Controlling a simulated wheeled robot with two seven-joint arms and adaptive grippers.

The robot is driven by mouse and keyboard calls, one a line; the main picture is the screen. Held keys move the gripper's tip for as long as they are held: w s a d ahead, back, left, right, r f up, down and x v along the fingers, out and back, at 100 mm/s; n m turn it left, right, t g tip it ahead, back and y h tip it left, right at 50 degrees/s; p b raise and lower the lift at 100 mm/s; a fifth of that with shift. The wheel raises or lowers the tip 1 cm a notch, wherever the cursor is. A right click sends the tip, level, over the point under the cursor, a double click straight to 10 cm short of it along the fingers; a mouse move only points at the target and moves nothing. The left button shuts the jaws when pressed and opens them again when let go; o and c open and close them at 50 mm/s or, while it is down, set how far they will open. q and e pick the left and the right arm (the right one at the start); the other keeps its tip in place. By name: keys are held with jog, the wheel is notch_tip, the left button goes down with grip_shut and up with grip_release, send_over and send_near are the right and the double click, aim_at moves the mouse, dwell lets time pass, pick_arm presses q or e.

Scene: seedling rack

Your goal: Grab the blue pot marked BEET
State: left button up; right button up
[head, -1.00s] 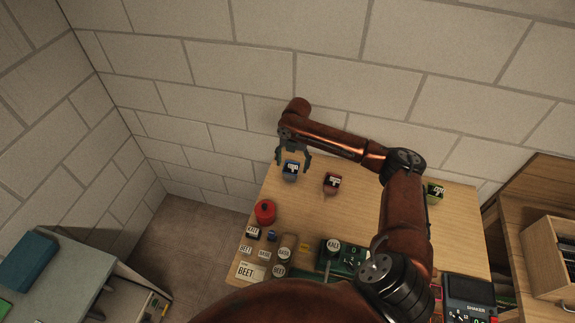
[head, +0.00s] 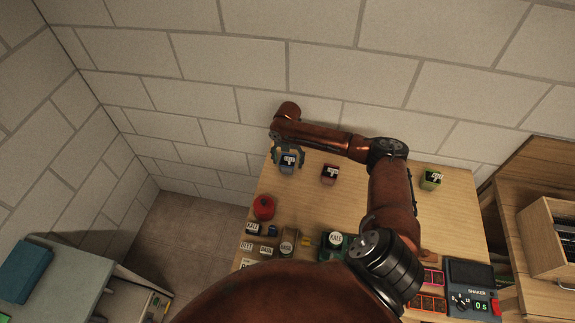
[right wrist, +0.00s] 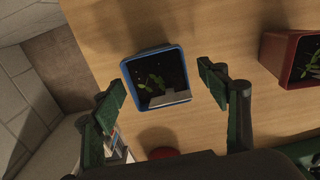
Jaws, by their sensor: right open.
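The blue pot (head: 288,168) stands near the far left corner of the wooden table, with a pale label on a dark patch that is too small to read. In the right wrist view the blue pot (right wrist: 155,77) has a blue square rim, dark soil and a green seedling. My right gripper (head: 288,159) is open above the pot. In the wrist view its two fingertips (right wrist: 161,84) lie on either side of the pot, with gaps showing. I see no grip on it. My left gripper is not in view.
A red pot (head: 330,175) stands just right of the blue one, and a green pot (head: 431,180) farther right. A round red object (head: 263,207) and several small labelled items are nearer. A shaker device (head: 470,287) sits at the front right. The wall is close behind.

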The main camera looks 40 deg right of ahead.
jog(key=shift+w+f, duration=0.1)
jog(key=shift+f, duration=0.05)
jog(key=c, duration=1.3)
jog(key=shift+c, duration=0.3)
